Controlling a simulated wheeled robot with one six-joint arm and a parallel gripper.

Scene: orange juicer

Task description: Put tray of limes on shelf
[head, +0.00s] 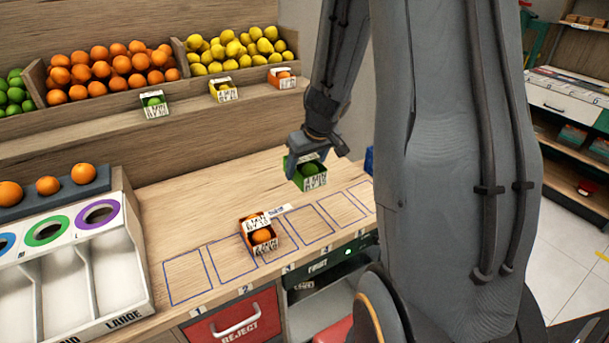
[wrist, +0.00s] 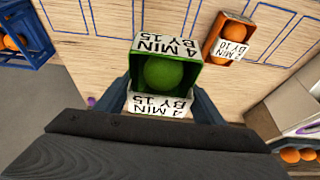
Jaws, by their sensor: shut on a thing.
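My gripper (head: 306,160) is shut on a small green tray of limes (head: 313,182) and holds it above the wooden counter. In the wrist view the tray (wrist: 140,60) sits between the two fingers, with a green lime (wrist: 165,72) inside and white labels reading "4 MIN BY 15". The shelf (head: 190,103) runs along the back, below the fruit bins. On it stand a green tray (head: 154,107), a yellow tray (head: 222,91) and an orange tray (head: 282,79), spaced apart.
Another orange tray (head: 260,236) with oranges stands on the counter among blue outlined slots. A white sorter (head: 75,250) with oranges on top is at the left. A blue crate (wrist: 32,40) shows in the wrist view.

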